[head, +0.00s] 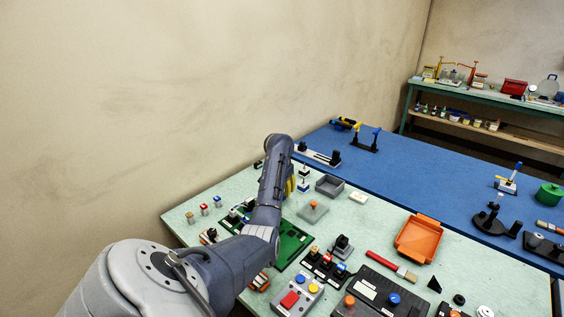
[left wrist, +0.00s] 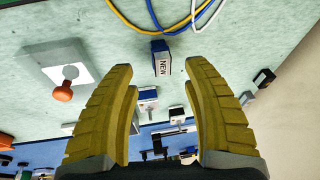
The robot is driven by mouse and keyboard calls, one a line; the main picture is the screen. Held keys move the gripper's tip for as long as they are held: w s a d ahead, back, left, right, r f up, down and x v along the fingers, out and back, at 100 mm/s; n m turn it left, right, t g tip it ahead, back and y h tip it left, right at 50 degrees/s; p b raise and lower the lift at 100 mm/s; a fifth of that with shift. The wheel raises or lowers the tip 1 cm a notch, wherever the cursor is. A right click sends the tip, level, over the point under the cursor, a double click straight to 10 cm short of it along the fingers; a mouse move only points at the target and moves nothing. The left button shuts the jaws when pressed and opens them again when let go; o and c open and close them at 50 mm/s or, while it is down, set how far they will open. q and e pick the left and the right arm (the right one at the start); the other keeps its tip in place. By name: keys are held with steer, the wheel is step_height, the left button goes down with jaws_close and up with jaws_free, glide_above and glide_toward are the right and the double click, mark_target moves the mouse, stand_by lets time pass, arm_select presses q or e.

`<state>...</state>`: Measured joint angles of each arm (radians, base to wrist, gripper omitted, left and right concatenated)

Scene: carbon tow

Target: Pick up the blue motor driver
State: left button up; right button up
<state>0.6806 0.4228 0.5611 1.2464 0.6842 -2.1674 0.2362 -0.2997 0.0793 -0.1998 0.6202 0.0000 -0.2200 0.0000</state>
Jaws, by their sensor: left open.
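A small blue block with a white label reading "NEW" (left wrist: 161,62) shows in the left wrist view, with yellow, blue and white wires at its top end. It looks like the blue motor driver. My left gripper (left wrist: 160,78) is open, and the block appears between its yellow fingertips, touching neither; I cannot tell the remaining distance. In the head view my left gripper (head: 290,186) is low over the pale green bench, its fingers partly hidden by my arm. I cannot clearly pick out the block there. My right gripper is not in view.
An orange-knobbed plate (head: 313,210) and a grey tray (head: 329,186) lie right of my left gripper. A green circuit board (head: 292,240) lies under my arm. An orange tray (head: 418,239) and control boxes stand further right. A blue mat (head: 420,185) lies behind.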

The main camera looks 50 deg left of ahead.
arm_select(q)
steer(key=shift+x, duration=3)
jaws_close()
